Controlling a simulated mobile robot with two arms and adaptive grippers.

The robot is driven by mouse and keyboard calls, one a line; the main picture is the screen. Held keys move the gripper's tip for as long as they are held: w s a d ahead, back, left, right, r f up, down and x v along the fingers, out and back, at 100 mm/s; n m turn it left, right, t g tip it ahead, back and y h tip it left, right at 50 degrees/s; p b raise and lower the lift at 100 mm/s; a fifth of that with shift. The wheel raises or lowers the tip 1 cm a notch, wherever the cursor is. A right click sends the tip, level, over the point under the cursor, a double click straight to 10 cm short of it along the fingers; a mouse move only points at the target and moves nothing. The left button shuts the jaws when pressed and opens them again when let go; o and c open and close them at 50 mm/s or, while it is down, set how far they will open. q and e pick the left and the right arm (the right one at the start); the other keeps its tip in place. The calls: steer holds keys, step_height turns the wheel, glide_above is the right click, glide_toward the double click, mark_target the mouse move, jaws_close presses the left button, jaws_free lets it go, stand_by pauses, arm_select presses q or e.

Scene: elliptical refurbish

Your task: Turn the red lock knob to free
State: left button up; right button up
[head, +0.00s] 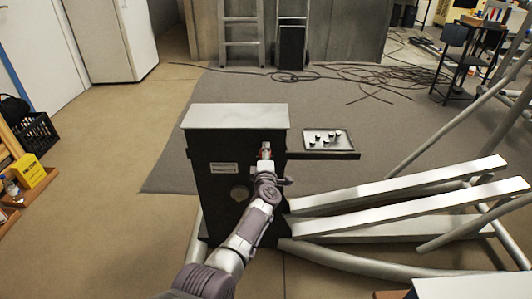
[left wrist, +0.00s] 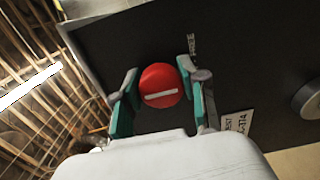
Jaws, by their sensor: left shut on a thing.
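The red lock knob (left wrist: 160,80) is round with a white bar across its face. It sits on the dark front panel (left wrist: 110,40) of the machine, which also shows in the head view (head: 215,190) under a pale top. My left gripper (left wrist: 160,98) is shut on the knob, with one green-padded finger on each side of it. The white bar looks nearly level in the left wrist view. My right gripper is not in view.
A side shelf with a tray (head: 345,148) of several small parts juts out at the machine's right. White beams (head: 400,190) and grey tubes lie to the right. Cables (head: 370,75) and a ladder (head: 240,30) are behind. The floor at left is mostly clear.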

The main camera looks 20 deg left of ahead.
arm_select(q)
steer(key=shift+d, duration=0.1)
stand_by(0.4)
steer(key=o, duration=1.1)
